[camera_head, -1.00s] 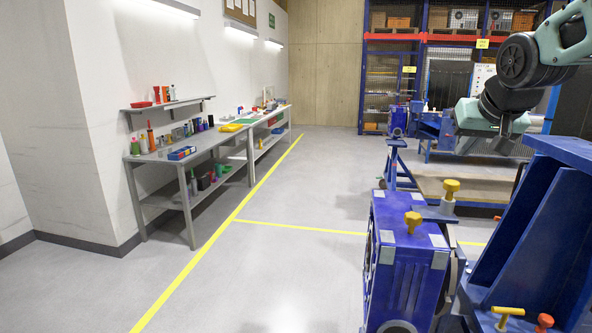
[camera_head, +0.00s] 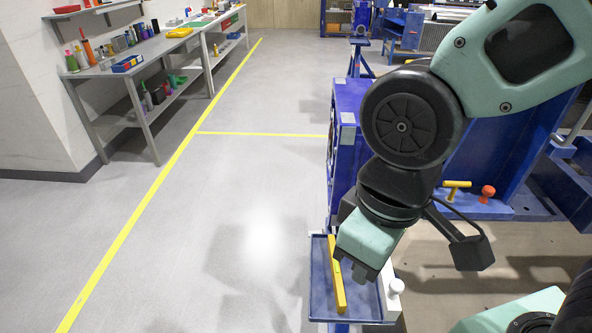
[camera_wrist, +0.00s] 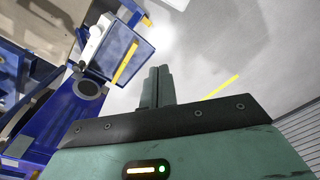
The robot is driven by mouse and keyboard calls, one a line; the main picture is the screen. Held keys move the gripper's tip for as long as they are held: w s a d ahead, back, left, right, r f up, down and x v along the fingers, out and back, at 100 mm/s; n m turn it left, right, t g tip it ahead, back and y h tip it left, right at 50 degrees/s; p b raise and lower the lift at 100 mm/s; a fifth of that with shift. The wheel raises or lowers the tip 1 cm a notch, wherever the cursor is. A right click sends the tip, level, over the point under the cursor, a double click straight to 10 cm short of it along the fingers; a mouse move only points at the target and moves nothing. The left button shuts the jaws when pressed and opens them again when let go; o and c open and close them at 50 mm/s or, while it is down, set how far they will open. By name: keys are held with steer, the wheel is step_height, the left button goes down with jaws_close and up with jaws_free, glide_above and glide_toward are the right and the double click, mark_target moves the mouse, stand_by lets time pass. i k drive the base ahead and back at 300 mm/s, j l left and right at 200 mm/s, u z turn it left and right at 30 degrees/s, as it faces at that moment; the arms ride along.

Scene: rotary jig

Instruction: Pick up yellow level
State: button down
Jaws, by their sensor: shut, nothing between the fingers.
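The yellow level (camera_head: 337,274) is a narrow yellow bar lying lengthwise in a small blue tray (camera_head: 320,300). In the wrist view, the level (camera_wrist: 124,65) lies across the tray (camera_wrist: 143,48). My gripper (camera_head: 359,275) is above the tray, just right of the level in the head view, and its body covers part of the tray. In the wrist view, my gripper (camera_wrist: 159,70) has its fingers together with nothing between them. The fingertips appear apart from the level, to its right in that view.
A white item with a round knob (camera_head: 395,287) stands at the tray's right side. Blue jig frames stand behind, with a yellow T-handle (camera_head: 456,186) and an orange knob (camera_head: 488,191). A workbench (camera_head: 140,55) with tools is at far left. Open floor lies left of the tray.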

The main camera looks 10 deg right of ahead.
mark_target(339, 294)
steer(key=k+j+z, duration=0.15)
steer(key=j+z, duration=0.2)
steer(key=k+j+z, duration=0.15)
steer(key=z, duration=0.2)
steer(key=k+j+z, duration=0.35)
steer(key=i, duration=0.1)
